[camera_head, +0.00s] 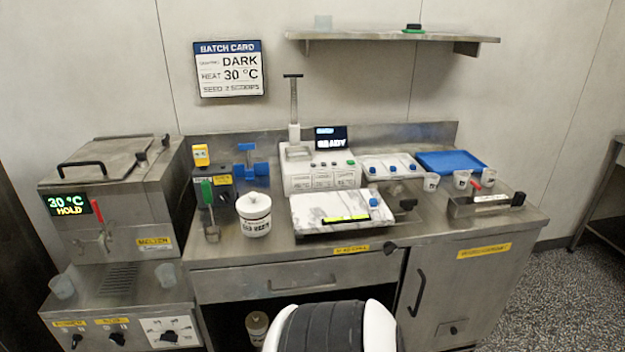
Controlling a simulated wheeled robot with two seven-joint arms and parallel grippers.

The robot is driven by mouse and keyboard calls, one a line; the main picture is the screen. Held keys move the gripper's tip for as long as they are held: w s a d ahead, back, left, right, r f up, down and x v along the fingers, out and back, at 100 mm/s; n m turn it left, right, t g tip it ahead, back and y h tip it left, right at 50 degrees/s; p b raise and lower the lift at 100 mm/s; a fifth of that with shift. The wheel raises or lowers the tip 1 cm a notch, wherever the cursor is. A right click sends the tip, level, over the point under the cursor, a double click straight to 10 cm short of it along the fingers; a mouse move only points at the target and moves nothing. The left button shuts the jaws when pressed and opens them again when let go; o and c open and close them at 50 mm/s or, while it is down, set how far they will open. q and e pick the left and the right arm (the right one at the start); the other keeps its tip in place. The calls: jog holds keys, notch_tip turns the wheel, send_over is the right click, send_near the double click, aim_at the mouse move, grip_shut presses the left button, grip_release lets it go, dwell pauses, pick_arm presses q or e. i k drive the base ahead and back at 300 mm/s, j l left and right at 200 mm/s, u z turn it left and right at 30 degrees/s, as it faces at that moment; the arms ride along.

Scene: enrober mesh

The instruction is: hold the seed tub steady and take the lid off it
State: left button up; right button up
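A white tub (256,226) with dark print on its front stands upright on the steel counter, left of the marble slab. The print is too small to read surely. Neither of my grippers is in view, and nothing is touching the tub.
The melter (110,190) is at the left, a white machine (318,170) behind the marble slab (330,211). A blue tray (450,161) lies back right.

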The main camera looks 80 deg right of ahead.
aim_at(257, 225)
jog(key=z, duration=2.2)
